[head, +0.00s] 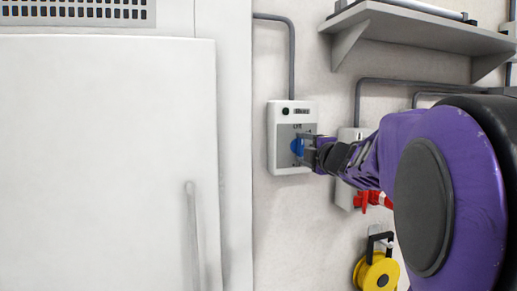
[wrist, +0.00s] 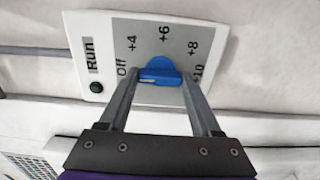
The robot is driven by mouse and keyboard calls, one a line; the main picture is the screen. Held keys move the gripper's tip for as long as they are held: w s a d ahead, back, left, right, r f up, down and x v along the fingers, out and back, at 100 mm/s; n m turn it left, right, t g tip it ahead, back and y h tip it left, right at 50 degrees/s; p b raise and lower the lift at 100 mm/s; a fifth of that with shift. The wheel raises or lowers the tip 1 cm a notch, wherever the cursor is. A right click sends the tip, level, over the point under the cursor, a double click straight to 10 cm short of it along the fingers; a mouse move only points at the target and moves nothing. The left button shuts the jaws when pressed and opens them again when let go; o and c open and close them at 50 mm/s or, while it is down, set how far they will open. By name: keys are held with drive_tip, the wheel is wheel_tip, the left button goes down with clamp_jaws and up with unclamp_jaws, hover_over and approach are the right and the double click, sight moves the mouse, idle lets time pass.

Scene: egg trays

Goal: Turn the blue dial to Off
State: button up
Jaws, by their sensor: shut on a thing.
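The blue dial (wrist: 165,66) sits on a grey face plate of a white control box (head: 283,170) on the wall. In the wrist view the face reads Off, +4, +6, +8 and +10 around the dial, with Run and a dark round button to the left. My gripper (wrist: 161,77) is shut on the dial's raised bar, one finger at each end. The bar lies nearly level, and a pale mark shows on its left part, on the side of Off. In the head view my gripper (head: 304,148) partly covers the dial (head: 297,146).
A white door with a vertical handle (head: 192,235) fills the left. A grey shelf (head: 415,28) juts out above my arm. A second box with a red fitting (head: 363,201) and a yellow reel (head: 376,273) are on the wall to the right.

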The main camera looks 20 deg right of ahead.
idle(0.4)
drive_tip(key=o, duration=1.4)
